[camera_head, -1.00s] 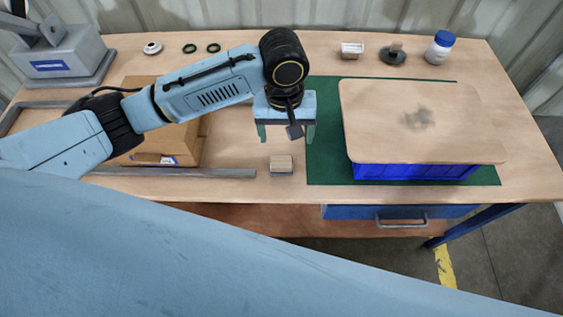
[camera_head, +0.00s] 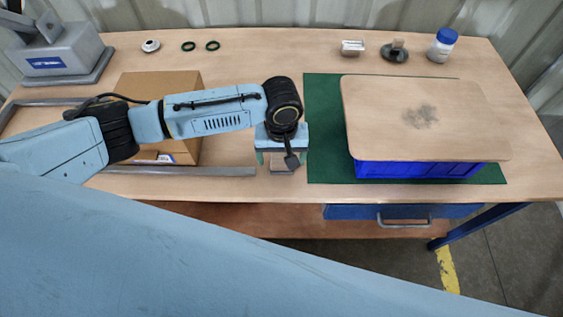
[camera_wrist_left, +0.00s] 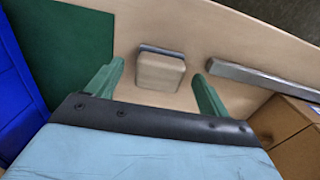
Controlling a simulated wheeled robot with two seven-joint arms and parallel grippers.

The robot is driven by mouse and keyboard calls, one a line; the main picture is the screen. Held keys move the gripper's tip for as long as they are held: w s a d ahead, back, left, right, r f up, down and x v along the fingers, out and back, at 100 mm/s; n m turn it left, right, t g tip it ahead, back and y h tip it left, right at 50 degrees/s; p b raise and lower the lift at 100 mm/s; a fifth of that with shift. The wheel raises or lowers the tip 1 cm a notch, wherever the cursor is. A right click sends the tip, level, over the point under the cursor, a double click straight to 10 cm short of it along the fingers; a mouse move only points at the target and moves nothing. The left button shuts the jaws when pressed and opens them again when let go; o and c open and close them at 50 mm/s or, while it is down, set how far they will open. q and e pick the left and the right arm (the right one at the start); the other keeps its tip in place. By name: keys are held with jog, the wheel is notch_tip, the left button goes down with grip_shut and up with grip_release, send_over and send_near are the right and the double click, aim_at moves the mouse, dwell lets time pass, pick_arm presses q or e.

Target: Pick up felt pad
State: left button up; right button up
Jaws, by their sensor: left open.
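The felt pad (camera_head: 281,171) looks like a small beige block with a grey layer along one side. It lies on the bench near the front edge, left of the green mat. My left gripper (camera_head: 280,158) is open above it and partly hides it in the head view. In the left wrist view the felt pad (camera_wrist_left: 160,72) lies between the two green fingers of the left gripper (camera_wrist_left: 158,71), with space on both sides. No contact shows. My right gripper is not in view.
A metal rail (camera_head: 190,171) and a cardboard box (camera_head: 185,84) are left of the pad. A blue crate (camera_head: 420,170) under a smudged board (camera_head: 460,120) stands on the green mat (camera_head: 322,110) at right.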

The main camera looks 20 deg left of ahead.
pick_arm(q)
jog(key=shift+f, duration=0.75)
jog(key=c, duration=1.1)
notch_tip(320, 180, up, 10)
jog(key=shift+r+p, duration=0.1)
jog(key=shift+p, duration=0.8)
